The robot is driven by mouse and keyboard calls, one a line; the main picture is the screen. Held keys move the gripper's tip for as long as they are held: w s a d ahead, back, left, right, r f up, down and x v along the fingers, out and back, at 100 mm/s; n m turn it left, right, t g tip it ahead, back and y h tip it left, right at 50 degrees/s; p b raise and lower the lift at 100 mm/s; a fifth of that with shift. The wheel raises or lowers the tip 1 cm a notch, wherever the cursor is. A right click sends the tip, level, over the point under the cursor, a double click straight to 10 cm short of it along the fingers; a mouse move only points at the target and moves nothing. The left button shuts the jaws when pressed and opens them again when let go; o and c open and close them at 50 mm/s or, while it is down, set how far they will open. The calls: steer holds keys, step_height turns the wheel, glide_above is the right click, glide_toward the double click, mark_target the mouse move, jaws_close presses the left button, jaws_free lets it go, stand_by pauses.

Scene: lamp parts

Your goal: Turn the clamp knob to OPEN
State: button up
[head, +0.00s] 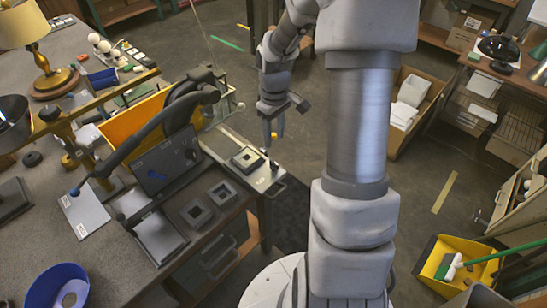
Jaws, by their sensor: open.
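My gripper (272,140) points down near the right end of the workbench, above a pale metal plate with a square dark block (248,158). It is open, and I see nothing between its fingers. A small knob-like part (275,165) sits at the plate's right end, just below the fingertips; I cannot tell whether it is the clamp knob or whether they touch. A dark tilted panel (165,165) with a blue mark stands left of the plate. Any OPEN lettering is too small to read.
A black curved lamp arm (145,135) rises over the panel. Behind it is a yellow bin (145,118). Two square sockets (210,202) sit at the bench's front edge. A blue bowl (58,287) is at lower left. A cardboard box (415,110) stands on the floor.

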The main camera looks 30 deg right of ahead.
mark_target(274, 162)
step_height(274, 162, down, 10)
steer(key=shift+f, duration=0.15)
stand_by(0.3)
jaws_close()
